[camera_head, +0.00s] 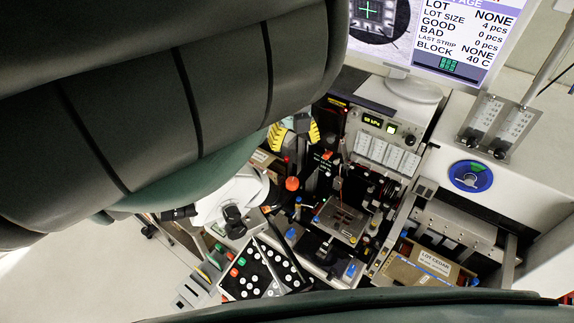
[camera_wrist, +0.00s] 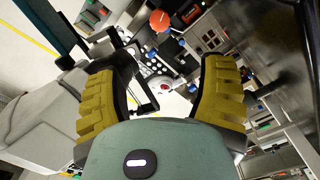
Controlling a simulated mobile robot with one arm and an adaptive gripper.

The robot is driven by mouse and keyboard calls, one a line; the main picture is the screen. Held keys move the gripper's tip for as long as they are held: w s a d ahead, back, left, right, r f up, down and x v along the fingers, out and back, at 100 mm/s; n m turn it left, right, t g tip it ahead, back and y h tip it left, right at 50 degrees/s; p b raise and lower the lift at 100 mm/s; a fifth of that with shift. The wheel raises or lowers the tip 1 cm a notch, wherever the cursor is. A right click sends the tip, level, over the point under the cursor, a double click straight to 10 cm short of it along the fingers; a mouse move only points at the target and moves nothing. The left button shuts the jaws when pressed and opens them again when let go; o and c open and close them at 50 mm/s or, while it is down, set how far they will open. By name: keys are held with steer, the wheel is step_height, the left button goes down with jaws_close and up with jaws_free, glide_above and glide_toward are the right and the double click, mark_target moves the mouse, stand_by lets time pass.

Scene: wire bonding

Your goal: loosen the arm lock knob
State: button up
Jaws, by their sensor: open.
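My gripper (camera_head: 296,129) is open, with its two yellow ribbed fingers apart; in the wrist view (camera_wrist: 160,75) nothing is held between them. A round orange-red knob (camera_head: 291,183) shows below the gripper in the head view, and a similar one (camera_wrist: 160,20) is at the top of the wrist view, beyond the fingertips. A black knob (camera_head: 233,213) sits on the white microscope-like body (camera_head: 215,203). I cannot tell for certain which of these is the arm lock knob. My arm covers the upper left of the head view.
A metal stage (camera_head: 341,219) stands among small coloured knobs. A control box with a lit display (camera_head: 382,126) is behind it. A monitor (camera_head: 440,40) stands at the back. A brown carton (camera_head: 425,268) is at the lower right. A black panel with white dots (camera_head: 262,272) is in front.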

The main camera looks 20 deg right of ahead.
mark_target(292, 181)
steer(key=f+b, duration=0.2)
steer(key=f, duration=0.1)
steer(key=f+b, duration=0.3)
steer(key=f, duration=0.1)
steer(key=f+b, duration=0.2)
steer(key=f, duration=0.2)
steer(key=shift+w+d+b, duration=0.1)
steer(key=shift+w+b, duration=0.15)
steer(key=shift+b, duration=0.05)
steer(key=shift+w+d+f+p, duration=0.15)
steer(key=shift+f+p, duration=0.35)
steer(key=shift+f, duration=1.35)
steer(key=shift+a+f, duration=0.2)
steer(key=shift+f, duration=0.45)
jaws_close()
